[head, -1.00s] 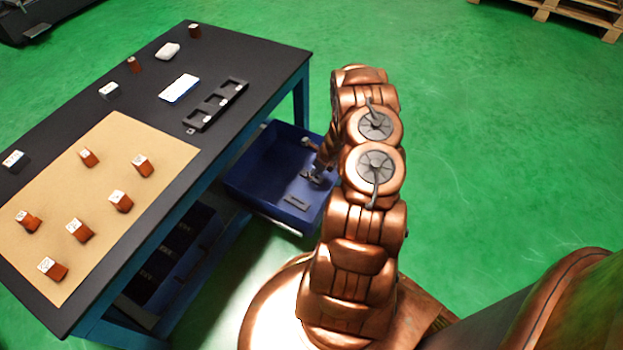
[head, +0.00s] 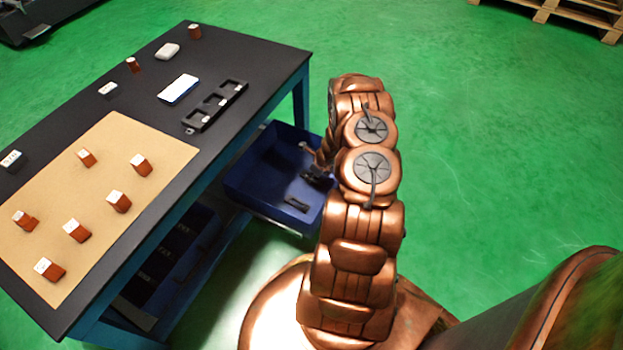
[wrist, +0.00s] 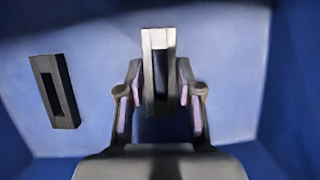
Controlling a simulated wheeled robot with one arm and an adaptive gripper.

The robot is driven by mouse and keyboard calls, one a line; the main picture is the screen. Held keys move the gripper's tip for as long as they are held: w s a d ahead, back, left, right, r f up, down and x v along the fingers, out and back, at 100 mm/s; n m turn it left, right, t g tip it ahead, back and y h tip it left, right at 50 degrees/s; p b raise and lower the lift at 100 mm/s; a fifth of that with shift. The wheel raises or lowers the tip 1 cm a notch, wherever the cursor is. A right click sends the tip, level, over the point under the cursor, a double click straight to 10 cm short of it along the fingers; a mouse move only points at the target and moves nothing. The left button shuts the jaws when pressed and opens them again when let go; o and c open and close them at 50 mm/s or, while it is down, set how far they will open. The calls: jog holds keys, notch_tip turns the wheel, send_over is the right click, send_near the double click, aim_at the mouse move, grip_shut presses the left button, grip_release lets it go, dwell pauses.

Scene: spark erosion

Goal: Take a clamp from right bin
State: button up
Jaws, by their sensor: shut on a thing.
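The blue bin (head: 250,178) is beside the table's right end, and my arm hides its right part in the head view. My gripper (wrist: 160,88) is inside the bin, shut on a clamp (wrist: 148,75). This clamp is a dark, slotted rectangular piece between the two finger pads, pointing away from the wrist. A second clamp (wrist: 54,92) lies on the bin floor to the left, apart from my gripper. A dark piece also lies on the bin floor in the head view (head: 297,205). My gripper (head: 317,179) is small and partly hidden there.
The dark table (head: 235,52) holds a tan mat (head: 120,165) with several red-brown blocks, a black slotted tray (head: 217,105) and a white-topped box (head: 178,89). The bin walls stand close around my gripper. Open green floor (head: 480,150) lies to the right.

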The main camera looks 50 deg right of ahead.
grip_shut()
jog(key=shift+r, duration=0.1)
